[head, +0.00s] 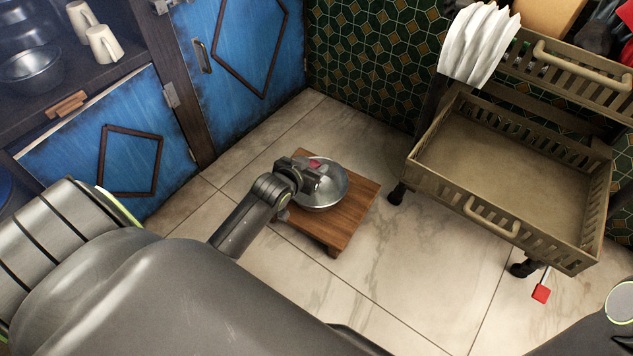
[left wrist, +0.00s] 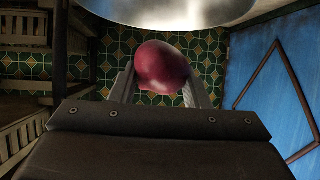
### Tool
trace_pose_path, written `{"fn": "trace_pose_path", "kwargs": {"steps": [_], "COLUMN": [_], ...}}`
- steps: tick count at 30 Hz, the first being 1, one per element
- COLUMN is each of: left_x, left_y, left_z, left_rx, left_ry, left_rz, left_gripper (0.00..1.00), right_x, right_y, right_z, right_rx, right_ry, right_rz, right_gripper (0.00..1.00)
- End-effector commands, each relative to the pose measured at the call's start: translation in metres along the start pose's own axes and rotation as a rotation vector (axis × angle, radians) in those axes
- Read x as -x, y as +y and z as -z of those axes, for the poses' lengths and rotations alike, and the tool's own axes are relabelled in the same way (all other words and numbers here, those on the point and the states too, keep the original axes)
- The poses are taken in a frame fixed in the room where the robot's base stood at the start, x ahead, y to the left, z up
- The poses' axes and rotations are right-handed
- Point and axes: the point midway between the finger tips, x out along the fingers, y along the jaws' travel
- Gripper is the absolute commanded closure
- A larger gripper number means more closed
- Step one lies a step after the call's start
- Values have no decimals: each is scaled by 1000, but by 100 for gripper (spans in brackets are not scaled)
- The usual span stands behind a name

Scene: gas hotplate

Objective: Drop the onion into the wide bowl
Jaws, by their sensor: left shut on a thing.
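The wide bowl (head: 329,192) is a shiny metal bowl standing on a low wooden stool (head: 352,207). In the left wrist view its metal surface (left wrist: 170,10) shows at the top edge. The onion (left wrist: 163,68) is dark red and sits between the two fingers of my left gripper (left wrist: 163,85), which is shut on it. In the head view the left gripper (head: 312,173) is over the far left part of the bowl, with a bit of the red onion (head: 314,163) showing. I cannot tell the exact height above the bowl. My right gripper is not in view.
A beige slatted cart (head: 500,232) stands to the right, with stacked white dishes (head: 478,43) at its top. Tiled floor (head: 400,265) around the stool is clear.

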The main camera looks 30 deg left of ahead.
Motion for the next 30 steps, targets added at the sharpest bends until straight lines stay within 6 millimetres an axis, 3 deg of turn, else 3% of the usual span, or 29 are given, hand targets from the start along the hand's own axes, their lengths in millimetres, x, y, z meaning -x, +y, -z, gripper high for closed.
{"fn": "trace_pose_path", "kwargs": {"steps": [13,14,19,30], "left_x": [-1,-1,-1,1], "left_y": [0,0,0,0], "left_z": [-1,-1,-1,-1], "left_rx": [0,0,0,0], "left_ry": [1,1,1,-1], "left_rz": [0,0,0,0], "left_gripper": [94,55,33,32], "right_x": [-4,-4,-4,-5], "right_y": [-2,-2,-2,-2], "right_z": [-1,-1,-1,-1], "right_rx": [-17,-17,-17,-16], "right_ry": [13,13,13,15], "right_rz": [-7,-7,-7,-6], "right_gripper": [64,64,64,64]}}
